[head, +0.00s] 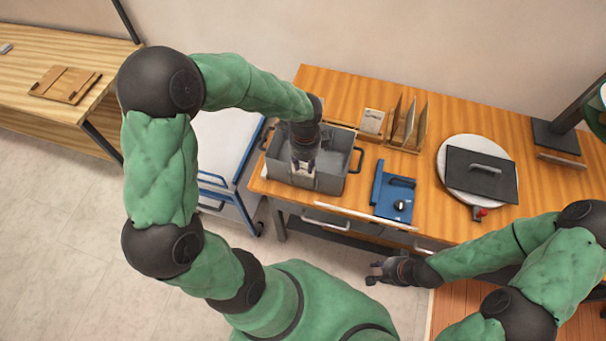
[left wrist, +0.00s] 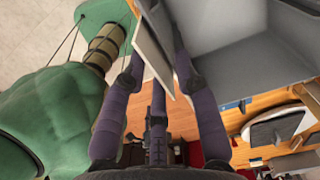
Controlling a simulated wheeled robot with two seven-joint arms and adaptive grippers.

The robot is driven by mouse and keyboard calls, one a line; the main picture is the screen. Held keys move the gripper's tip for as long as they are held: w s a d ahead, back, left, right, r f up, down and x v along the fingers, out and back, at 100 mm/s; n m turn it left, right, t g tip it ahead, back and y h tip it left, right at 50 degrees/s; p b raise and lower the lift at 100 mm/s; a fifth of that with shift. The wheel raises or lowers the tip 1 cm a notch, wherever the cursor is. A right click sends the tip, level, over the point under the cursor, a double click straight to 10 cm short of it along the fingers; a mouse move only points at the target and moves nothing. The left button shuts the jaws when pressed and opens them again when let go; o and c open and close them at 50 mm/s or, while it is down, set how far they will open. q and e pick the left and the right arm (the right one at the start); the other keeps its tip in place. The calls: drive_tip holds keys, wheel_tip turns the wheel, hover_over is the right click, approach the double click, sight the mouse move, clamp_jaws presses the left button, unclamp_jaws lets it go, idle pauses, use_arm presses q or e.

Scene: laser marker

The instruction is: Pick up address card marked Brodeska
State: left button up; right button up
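A pale card (left wrist: 153,38) with a brown edge stands between the fingers of my left gripper (left wrist: 160,58) in the left wrist view. The fingers close in on it from both sides and appear to touch it; its writing cannot be read. In the head view my left gripper (head: 303,164) points down into the grey bin (head: 333,181), with a pale piece of the card (head: 303,172) showing below the fingertips. My right gripper (head: 373,273) is empty, its fingers apart, in front of the table edge.
On the wooden table (head: 435,127) are a small card in a holder (head: 372,121), an upright sorter (head: 409,124), a blue device (head: 394,194) and a round white plate under a dark handled panel (head: 483,173). A blue-framed cart (head: 222,150) stands left of the bin.

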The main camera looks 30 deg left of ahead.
use_arm(q)
drive_tip(key=shift+w+f, duration=0.1)
drive_tip(key=shift+f, duration=0.45)
clamp_jaws()
drive_tip(key=shift+r, duration=0.15)
